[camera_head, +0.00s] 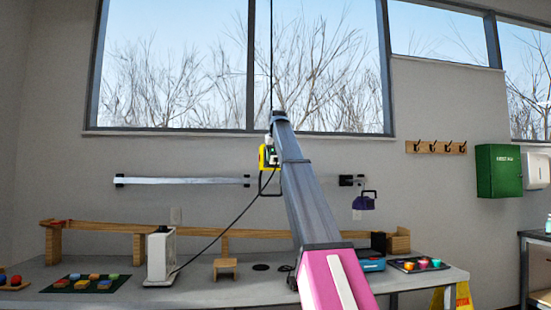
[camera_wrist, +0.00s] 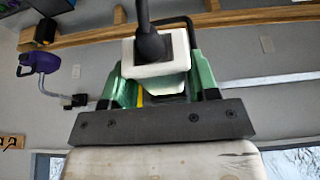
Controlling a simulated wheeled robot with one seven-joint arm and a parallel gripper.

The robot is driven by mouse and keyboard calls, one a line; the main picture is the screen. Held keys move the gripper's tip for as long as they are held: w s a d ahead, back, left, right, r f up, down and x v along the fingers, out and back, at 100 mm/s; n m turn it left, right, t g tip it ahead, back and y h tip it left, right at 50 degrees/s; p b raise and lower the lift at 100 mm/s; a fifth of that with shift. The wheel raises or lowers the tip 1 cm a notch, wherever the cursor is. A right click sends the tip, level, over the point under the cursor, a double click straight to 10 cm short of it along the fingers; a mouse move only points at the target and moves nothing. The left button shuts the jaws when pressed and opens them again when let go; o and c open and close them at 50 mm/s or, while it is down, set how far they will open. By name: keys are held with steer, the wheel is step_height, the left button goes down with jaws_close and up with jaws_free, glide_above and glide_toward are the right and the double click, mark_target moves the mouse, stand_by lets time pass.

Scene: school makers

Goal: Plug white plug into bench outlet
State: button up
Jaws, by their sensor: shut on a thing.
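The white plug (camera_wrist: 157,55) is between the green fingers of my gripper (camera_wrist: 163,84) in the wrist view, with a thick dark cord running out of it. My gripper is shut on the plug. In the head view my gripper (camera_head: 269,156) is small and partly hidden by my arm, high above the bench and in front of the wall. The bench outlet is not clear. A flat dark round fitting (camera_head: 261,267) lies on the bench top below, but I cannot tell whether it is the outlet.
A white appliance (camera_head: 160,257) stands on the bench (camera_head: 215,290), with a black cord rising from it. A wooden ramp (camera_head: 190,230) runs along the back. A small wooden stand (camera_head: 225,267), colored-block tray (camera_head: 85,283) and cup tray (camera_head: 418,265) occupy the bench. A purple object (camera_head: 364,202) hangs on the wall.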

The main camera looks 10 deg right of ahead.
steer(key=shift+w, duration=0.15)
steer(key=o, duration=1.1)
